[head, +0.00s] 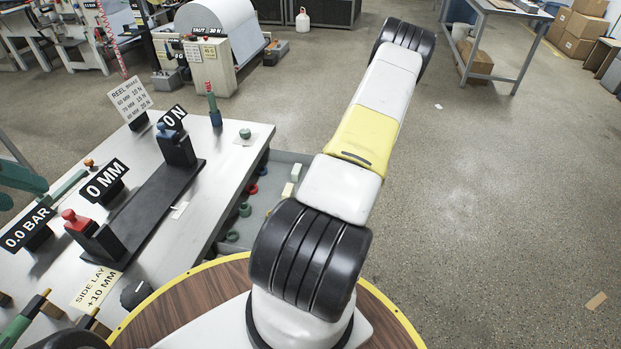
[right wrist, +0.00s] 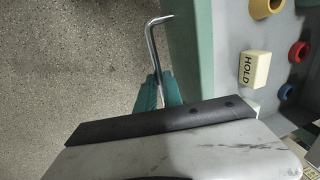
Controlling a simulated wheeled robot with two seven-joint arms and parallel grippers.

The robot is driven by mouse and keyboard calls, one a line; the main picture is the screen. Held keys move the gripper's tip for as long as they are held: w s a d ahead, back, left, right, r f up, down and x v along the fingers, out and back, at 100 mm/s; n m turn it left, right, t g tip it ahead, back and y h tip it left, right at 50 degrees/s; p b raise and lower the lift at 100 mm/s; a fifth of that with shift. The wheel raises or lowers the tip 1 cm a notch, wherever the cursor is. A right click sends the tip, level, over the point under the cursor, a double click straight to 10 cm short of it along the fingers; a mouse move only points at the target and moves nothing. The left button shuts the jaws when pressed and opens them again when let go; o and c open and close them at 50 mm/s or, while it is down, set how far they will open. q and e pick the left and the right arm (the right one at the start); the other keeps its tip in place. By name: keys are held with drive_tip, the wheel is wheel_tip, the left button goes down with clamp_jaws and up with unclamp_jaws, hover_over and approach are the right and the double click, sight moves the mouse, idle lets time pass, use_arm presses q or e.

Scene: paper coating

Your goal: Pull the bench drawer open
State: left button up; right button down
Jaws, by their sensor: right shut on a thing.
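The bench drawer (head: 287,160) stands out from the bench's right side, its inside showing, its front mostly hidden behind my right arm. In the right wrist view its teal front (right wrist: 183,45) carries a bent metal handle (right wrist: 152,45). My right gripper (right wrist: 160,92) has teal fingers shut on the handle's near part, which they partly hide. In the head view the right gripper is not visible behind the arm. Teal finger-like pieces at the left edge appear to be my left gripper (head: 18,183), over the bench. It is cut off, and its opening is unclear.
The drawer holds coloured rings and pale blocks, including a HOLD block (right wrist: 255,69). The bench top (head: 215,190) bears signs, a dark rail with blue and red knobs, and levers. Open floor (head: 480,200) lies to the right. A grey table (head: 500,15) and boxes stand beyond.

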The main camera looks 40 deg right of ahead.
drive_tip(key=c, duration=1.5)
unclamp_jaws()
drive_tip(key=r, duration=0.5)
drive_tip(key=s+d+r, duration=0.1)
drive_tip(key=r, duration=0.1)
drive_tip(key=shift+r, duration=0.35)
